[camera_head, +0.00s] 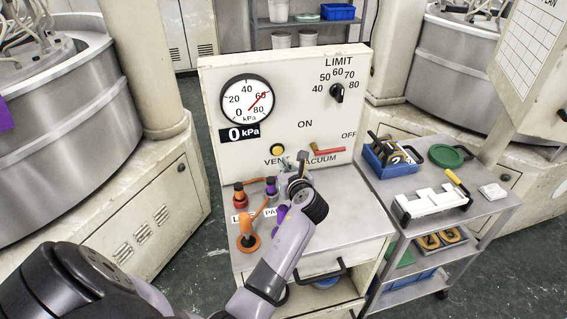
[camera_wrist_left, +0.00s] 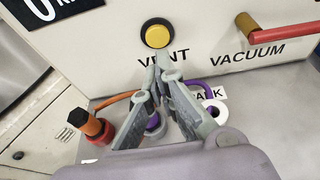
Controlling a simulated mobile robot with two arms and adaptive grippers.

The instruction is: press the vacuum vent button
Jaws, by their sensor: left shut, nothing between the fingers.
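The yellow vent button (camera_head: 277,150) with a dark ring sits on the cream panel (camera_head: 232,90) above the word VENT. In the left wrist view the button (camera_wrist_left: 157,36) is at the top middle. My left gripper (camera_head: 292,160) is shut and empty, just in front of the panel at the VENT label. In the left wrist view its fingertips (camera_wrist_left: 162,62) meet just below the button; whether they touch the panel or the button's edge I cannot tell. A gauge (camera_head: 247,101) on the panel has a red needle near 60, and the display below reads 0 kPa. My right gripper is out of view.
A red lever (camera_head: 329,151) sits right of the button, by VACUUM. A black limit knob (camera_head: 337,92) is at upper right. Orange-topped and purple fittings with hoses (camera_head: 249,233) stand on the ledge below. A cart (camera_head: 400,182) with a blue bin stands at right.

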